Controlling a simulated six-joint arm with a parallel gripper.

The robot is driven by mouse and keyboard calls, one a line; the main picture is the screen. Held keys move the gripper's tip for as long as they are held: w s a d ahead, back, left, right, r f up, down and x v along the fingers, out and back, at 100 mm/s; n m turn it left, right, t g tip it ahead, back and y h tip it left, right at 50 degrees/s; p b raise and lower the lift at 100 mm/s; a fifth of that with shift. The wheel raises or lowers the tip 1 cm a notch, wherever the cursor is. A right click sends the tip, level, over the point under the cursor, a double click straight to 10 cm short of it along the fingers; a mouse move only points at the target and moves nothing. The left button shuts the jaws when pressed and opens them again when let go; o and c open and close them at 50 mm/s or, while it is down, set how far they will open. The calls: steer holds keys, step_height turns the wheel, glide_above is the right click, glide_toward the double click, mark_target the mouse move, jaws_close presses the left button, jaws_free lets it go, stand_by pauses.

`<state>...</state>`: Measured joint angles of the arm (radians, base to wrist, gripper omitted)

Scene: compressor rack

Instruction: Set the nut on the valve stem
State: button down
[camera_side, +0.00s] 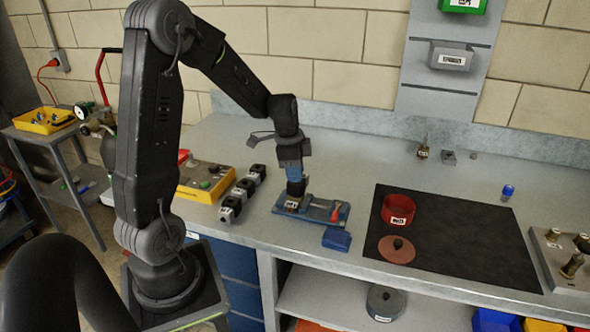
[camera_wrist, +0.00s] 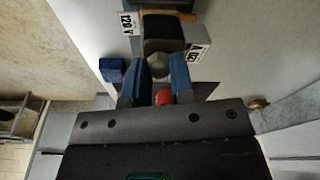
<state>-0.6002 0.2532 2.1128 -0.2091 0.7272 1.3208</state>
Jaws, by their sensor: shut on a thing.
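My gripper (camera_side: 296,188) points down over the left end of a blue holder (camera_side: 318,209) on the bench. In the wrist view its two blue fingers (camera_wrist: 156,74) are closed around a small grey rounded piece (camera_wrist: 158,65), which may be the nut. Just beyond it is a black block (camera_wrist: 163,33) with white labels, one reading 120 V. A labelled block (camera_side: 292,205) also shows below the fingers in the side view. Whether the grey piece touches the block cannot be told. I cannot make out the valve stem clearly.
A red part (camera_side: 335,212) is at the holder's right end, with a blue box (camera_side: 337,239) in front. Several black blocks (camera_side: 242,189) stand to the left. A black mat (camera_side: 455,240) carries a red pot (camera_side: 398,207) and lid (camera_side: 397,250). Bench behind is mostly clear.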

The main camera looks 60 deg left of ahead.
steer(key=c, duration=0.5)
jaws_free()
steer(key=shift+r, duration=3.5)
steer(key=shift+d, duration=0.1)
steer(key=s+d+r+n+t, duration=0.2)
steer(key=s+d+r+n, duration=0.1)
steer(key=s+d, duration=0.4)
steer(key=s+d+r+n+t+y, duration=0.1)
steer(key=s+d+r+n+t, duration=0.1)
steer(key=s+d, duration=0.5)
steer(key=d+r+n, duration=0.1)
steer(key=d+r, duration=0.1)
steer(key=d, duration=0.3)
steer(key=shift+d, duration=0.35)
